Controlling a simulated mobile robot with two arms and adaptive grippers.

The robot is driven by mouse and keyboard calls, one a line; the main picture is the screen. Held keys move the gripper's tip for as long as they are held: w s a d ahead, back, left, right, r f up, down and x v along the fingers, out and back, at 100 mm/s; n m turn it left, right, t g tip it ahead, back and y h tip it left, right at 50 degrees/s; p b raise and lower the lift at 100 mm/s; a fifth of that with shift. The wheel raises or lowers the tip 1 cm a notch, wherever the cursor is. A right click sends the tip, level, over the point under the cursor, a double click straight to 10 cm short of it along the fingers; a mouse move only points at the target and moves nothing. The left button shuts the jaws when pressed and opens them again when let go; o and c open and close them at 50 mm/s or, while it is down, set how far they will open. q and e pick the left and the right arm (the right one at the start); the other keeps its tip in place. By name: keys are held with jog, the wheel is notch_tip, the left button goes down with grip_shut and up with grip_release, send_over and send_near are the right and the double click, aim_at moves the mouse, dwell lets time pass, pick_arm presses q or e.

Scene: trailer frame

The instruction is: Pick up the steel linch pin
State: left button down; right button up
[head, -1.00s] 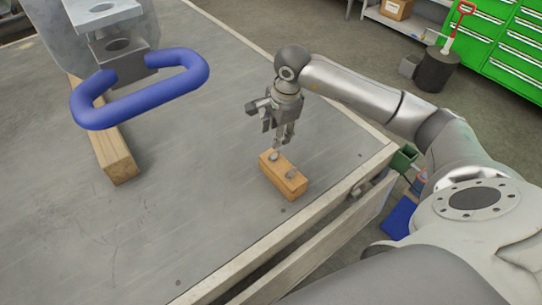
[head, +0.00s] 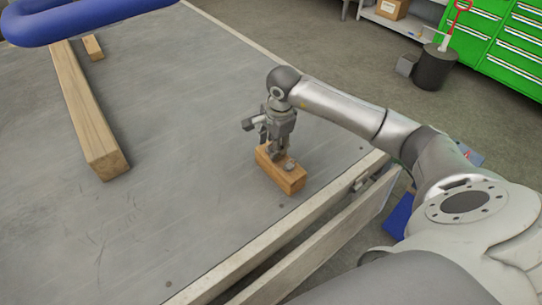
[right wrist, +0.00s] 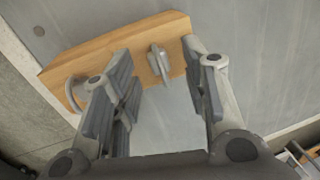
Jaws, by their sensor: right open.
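A wooden block (head: 290,182) lies on the grey metal deck, with small steel pins on its top. In the right wrist view, one steel pin (right wrist: 158,63) stands on the block (right wrist: 100,52) between my fingers, apart from both. A second steel piece (right wrist: 74,95), a curved loop, sits at the block's left end. Which is the linch pin I cannot tell for certain. My right gripper (head: 271,152) is open and low over the block, also seen in the right wrist view (right wrist: 158,54). In the head view it hides one pin; the other (head: 290,165) shows. My left gripper is out of view.
A blue loop handle (head: 88,20) hangs over the deck at the top left. A long wooden beam (head: 88,120) and a small wood piece (head: 93,47) lie on the left. The deck's light edge rail (head: 240,257) runs beside the block. The deck's middle is clear.

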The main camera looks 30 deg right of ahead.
jog(key=shift+f, duration=0.15)
grip_shut()
